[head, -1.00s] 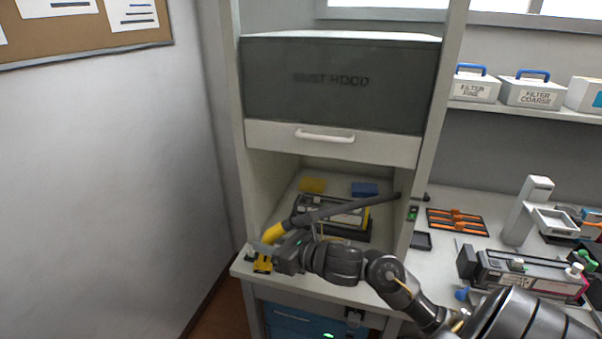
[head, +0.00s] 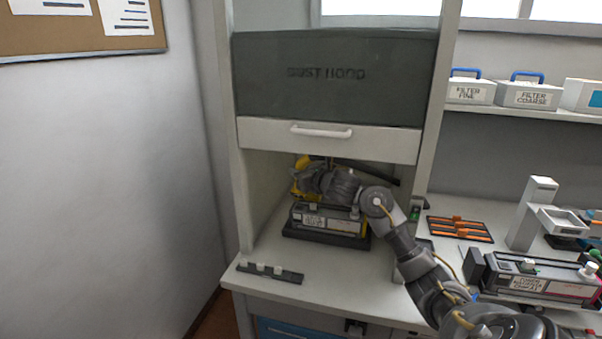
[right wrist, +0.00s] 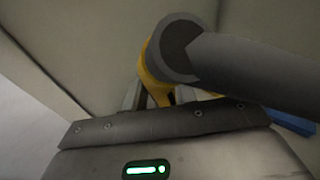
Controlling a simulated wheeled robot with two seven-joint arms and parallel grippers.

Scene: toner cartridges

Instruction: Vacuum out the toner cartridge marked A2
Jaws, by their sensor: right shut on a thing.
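My right gripper (head: 303,178) is shut on a yellow vacuum handle (head: 297,190) inside the dust hood, above and behind the left part of a toner cartridge (head: 348,214). The handle (right wrist: 152,75) and its thick dark hose (right wrist: 255,70) also show in the right wrist view. The cartridge lies in a black tray (head: 300,236); its label is too small to read, and my arm covers part of its far side. Another toner cartridge (head: 555,280) lies on the right bench, its label not clearly legible. My left gripper is not in view.
The dust hood (head: 330,80) has its dark front panel above the opening. A black strip holder (head: 270,272) with pale pegs lies at the front left edge. Orange tools (head: 458,230) lie in a tray on the right. A blue block (right wrist: 290,122) is behind the hose.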

